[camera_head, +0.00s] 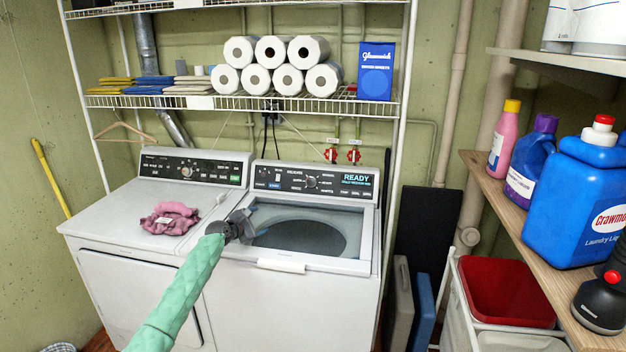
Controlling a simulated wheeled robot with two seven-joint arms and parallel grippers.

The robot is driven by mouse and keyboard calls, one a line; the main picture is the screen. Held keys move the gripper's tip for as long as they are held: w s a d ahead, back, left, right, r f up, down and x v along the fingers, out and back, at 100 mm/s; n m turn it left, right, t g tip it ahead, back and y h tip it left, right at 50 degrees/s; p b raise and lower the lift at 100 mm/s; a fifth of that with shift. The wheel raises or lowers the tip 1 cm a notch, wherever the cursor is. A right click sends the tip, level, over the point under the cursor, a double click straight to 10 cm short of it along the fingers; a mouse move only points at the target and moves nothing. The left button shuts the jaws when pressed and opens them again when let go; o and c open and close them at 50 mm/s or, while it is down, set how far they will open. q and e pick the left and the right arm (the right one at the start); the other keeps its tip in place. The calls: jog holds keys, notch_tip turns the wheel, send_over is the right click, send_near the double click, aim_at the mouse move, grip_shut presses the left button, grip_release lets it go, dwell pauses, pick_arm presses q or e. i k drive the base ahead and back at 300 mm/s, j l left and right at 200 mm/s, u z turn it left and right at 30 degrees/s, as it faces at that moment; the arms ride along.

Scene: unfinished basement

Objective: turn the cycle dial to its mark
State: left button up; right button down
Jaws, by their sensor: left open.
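The dial's mark is too small to make out. My left gripper (243,222), at the end of a green-sleeved arm, is open over the front left part of the washer top, in front of and apart from the washer dial. My right gripper is not in view.
A pink folded cloth (169,218) lies on the dryer. A wire shelf (240,103) with paper rolls, cloths and a blue box (376,71) hangs above the machines. At right, a wooden shelf (530,235) holds a large blue detergent jug (578,205) and other bottles, above a red bin (497,290).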

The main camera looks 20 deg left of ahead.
aim_at(312, 181)
jog(key=i, duration=1.1)
